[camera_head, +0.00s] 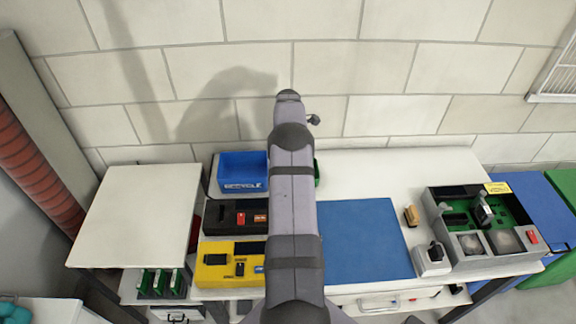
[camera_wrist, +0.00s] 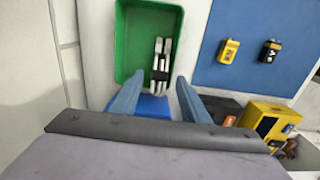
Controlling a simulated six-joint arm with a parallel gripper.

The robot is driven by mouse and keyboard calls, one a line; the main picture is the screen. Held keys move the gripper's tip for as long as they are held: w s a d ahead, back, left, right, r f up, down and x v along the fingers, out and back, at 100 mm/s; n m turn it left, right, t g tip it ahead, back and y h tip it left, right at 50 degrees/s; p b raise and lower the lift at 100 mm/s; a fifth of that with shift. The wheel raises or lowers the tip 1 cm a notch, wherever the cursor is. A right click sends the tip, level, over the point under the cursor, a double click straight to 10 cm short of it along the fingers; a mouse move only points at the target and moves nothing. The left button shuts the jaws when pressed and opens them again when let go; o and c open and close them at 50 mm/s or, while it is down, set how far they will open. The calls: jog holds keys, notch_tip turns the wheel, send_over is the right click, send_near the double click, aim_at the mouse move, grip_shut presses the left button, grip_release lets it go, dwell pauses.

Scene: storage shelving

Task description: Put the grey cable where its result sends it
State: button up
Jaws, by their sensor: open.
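A pale grey bundle with a black band (camera_wrist: 160,62), which looks like the grey cable, lies in the green bin (camera_wrist: 130,40) in the wrist view. My gripper (camera_wrist: 159,84) is open and empty, with its fingertips apart near the bin's near edge. The blue bin (camera_head: 241,185), labelled RECYCLE, stands at the back left; a blue part (camera_wrist: 152,106) shows between my fingers. Only a sliver of the green bin (camera_head: 317,172) shows beside my arm in the head view, where my gripper's jaws cannot be made out. No test result is readable.
A yellow unit (camera_head: 222,262) and a dark unit (camera_head: 225,216) stand left. A grey unit with a green board (camera_head: 475,212) stands right. The white side table (camera_head: 138,212) is clear.

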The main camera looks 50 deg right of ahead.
notch_tip(320, 180, up, 11)
jog(key=b, duration=0.2)
jog(key=shift+r, duration=0.15)
jog(key=w+a+r+m, duration=0.2)
jog(key=a+m, duration=0.2)
jog(key=a, duration=1.9)
jog(key=s+a+f+m, duration=0.2)
jog(key=s+a, duration=0.7)
jog(key=s+a+f+m, duration=0.3)
jog(key=s+a, duration=0.7)
jog(key=shift+s, duration=0.2)
